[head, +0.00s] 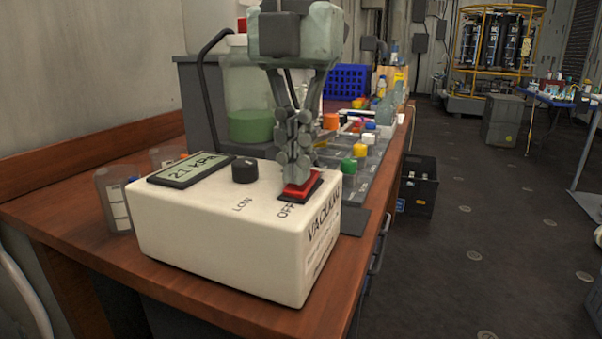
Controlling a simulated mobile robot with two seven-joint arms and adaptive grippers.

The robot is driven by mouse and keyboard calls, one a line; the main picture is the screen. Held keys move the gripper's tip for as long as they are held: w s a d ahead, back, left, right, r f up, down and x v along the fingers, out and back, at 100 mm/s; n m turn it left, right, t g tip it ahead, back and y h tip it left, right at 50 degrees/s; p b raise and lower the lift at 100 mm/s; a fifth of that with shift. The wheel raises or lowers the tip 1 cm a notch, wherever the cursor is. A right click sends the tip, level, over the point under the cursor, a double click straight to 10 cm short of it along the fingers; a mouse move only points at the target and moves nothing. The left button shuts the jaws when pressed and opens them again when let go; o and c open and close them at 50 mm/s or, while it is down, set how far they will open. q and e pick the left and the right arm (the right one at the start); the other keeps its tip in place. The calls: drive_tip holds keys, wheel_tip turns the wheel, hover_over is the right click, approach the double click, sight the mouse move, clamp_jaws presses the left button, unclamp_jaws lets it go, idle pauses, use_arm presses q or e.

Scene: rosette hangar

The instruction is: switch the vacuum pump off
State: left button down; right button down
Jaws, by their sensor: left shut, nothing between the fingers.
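The vacuum pump (230,245) is a cream box at the front of the wooden bench. Its display (190,169) reads 21 kPa. A black knob (245,170) stands on top near the "LOW" label. A red rocker switch (300,187) in a black frame sits by the "OFF" label at the pump's right. My left gripper (296,172) points down with its fingers shut and empty, its tips right at the switch. I cannot tell whether they touch or press it. The fingertips partly hide the switch's far side. My right gripper is not in view.
A large bottle with green contents (249,125) stands behind the pump. Clear cups (113,198) stand at its left. Several coloured-capped containers and a blue crate (345,82) fill the bench behind.

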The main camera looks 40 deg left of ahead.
sight(297, 187)
use_arm(q)
drive_tip(key=shift+r+p, duration=2.35)
drive_tip(key=shift+r, duration=0.9)
drive_tip(key=shift+f, duration=0.1)
